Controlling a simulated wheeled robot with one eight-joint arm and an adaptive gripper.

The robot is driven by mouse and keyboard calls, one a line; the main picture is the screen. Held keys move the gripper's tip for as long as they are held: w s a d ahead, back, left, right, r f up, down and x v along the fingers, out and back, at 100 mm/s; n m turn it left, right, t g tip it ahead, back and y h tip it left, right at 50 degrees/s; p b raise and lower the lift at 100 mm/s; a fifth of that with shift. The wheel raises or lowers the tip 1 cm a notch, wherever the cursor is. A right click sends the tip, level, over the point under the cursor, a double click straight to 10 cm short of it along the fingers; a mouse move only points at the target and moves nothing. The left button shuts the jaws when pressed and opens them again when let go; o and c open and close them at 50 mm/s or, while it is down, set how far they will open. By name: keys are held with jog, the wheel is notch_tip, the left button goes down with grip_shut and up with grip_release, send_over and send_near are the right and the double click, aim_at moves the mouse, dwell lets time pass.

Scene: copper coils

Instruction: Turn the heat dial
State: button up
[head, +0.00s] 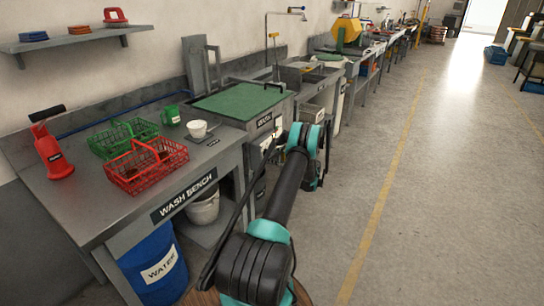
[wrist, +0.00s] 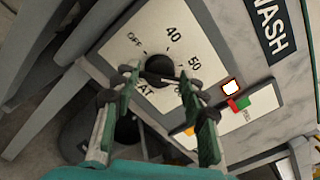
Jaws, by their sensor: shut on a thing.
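The heat dial (wrist: 160,68) is a round black knob on a pale panel (wrist: 190,40) in the wrist view. The panel is marked OFF, 40 and 50, with lower marks partly hidden by my fingers. My gripper (wrist: 158,78) has one finger on each side of the knob and is shut on it. I cannot tell which mark the knob points to. In the head view my arm reaches to the front of the wash unit with the green lid (head: 238,100), and the arm hides the dial.
The wash bench (head: 85,205) holds a red basket (head: 147,165) and a green basket (head: 123,138). The floor to the right (head: 420,200) is clear.

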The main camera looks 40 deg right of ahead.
jog(key=shift+d+m, duration=0.15)
jog(key=shift+m, duration=3.65)
jog(key=o, duration=1.2)
jog(key=shift+c, duration=0.2)
jog(key=v, duration=1.2)
